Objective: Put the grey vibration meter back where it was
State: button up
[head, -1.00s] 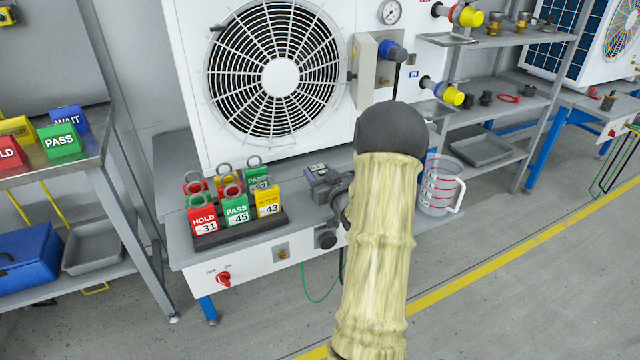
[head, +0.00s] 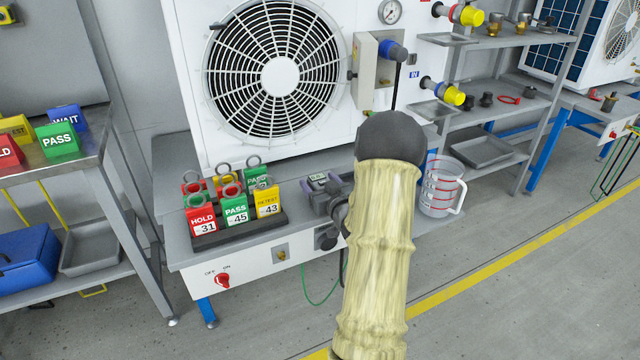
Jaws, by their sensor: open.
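The grey vibration meter (head: 317,181), with a small pale display on top, is on or just above the bench top, right of the tag rack. My gripper (head: 335,199) is dark and partly hidden behind my arm. It is open, close against the right side of the meter. My wrist and arm cover part of the meter's right side and the bench behind it. I cannot tell whether the fingers still touch it, or what is directly under it.
A rack (head: 240,231) of red, green and yellow tags stands close to the left. A clear measuring jug (head: 438,190) stands right of my arm. The fan unit (head: 280,75) rises behind. A switch (head: 222,281) and a knob (head: 326,238) are on the bench front.

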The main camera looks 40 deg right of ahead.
jog(key=shift+r, duration=0.15)
jog(key=p+v, duration=0.2)
jog(key=v, duration=1)
